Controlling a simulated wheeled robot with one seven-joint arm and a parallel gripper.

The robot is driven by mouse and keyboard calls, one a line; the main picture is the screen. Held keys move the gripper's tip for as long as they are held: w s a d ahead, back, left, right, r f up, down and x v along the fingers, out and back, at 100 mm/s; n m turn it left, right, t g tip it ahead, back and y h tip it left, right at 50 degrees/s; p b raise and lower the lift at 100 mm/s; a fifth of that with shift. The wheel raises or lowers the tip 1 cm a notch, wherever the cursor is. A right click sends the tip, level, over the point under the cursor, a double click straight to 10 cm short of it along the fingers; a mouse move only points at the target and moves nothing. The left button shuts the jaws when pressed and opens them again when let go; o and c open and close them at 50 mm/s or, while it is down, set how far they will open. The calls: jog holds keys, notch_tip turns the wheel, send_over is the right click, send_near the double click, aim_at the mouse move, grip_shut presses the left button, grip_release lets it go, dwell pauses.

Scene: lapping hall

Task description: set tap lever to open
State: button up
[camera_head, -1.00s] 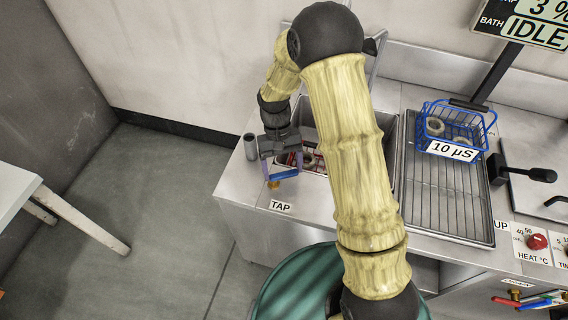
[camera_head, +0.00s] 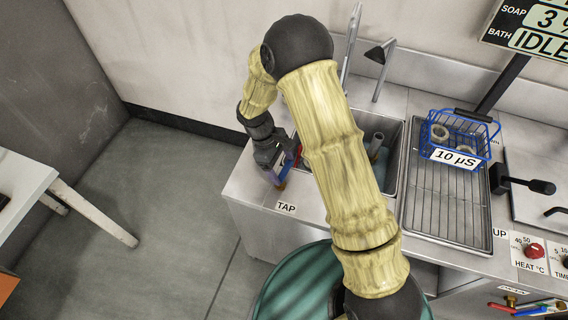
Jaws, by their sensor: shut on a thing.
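The blue tap lever (camera_head: 284,172) is at the left end of the steel counter, just behind the TAP label (camera_head: 286,208). It slants up and away from the front edge, with a red part (camera_head: 296,154) close to it. My gripper (camera_head: 277,180) reaches down from above and is shut on the blue lever. Its fingers and wrist cover part of the lever and the tap body.
A blue basket (camera_head: 428,140) stands on a draining rack (camera_head: 440,210). A white table (camera_head: 22,180) is at the left.

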jog(key=shift+a+n, duration=0.25)
jog(key=shift+n, duration=0.35)
jog(key=shift+w+t, duration=0.1)
jog(key=shift+t, duration=0.2)
jog(key=o, duration=1.4)
jog(key=v, duration=1.7)
jog(key=shift+a+r+b, duration=0.15)
jog(key=shift+r+b, duration=0.1)
jog(key=shift+b, duration=0.15)
